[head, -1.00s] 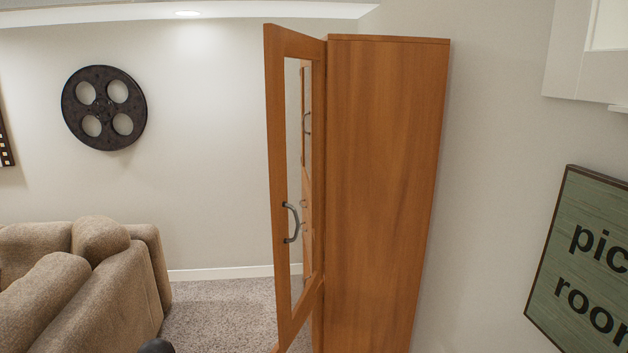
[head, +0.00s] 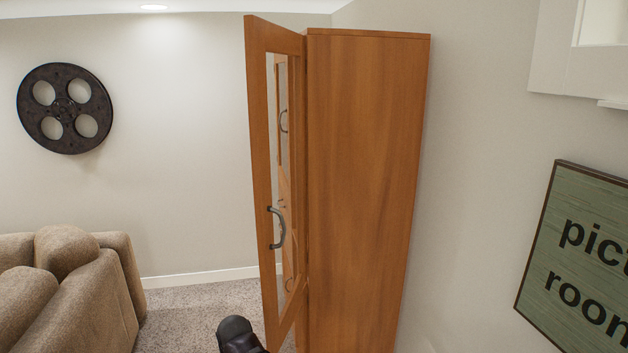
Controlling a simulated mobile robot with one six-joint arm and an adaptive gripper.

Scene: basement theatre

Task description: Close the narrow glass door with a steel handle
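The narrow glass door (head: 260,120) has a wooden frame and stands open at the front left edge of a tall wooden cabinet (head: 365,180). Its curved steel handle (head: 280,228) is on the frame's left side, about two thirds of the way down. Through the glass, more wood and other handles show, possibly as reflections. A dark rounded part of my arm shows at the bottom, just left of the door's lower part. I cannot tell whether it touches the door. My gripper's fingers are not in view.
A brown sofa (head: 85,300) stands at the lower left, with a strip of carpet (head: 185,312) between it and the door. A film reel decoration (head: 65,108) hangs on the back wall. A green sign (head: 585,260) is on the right wall.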

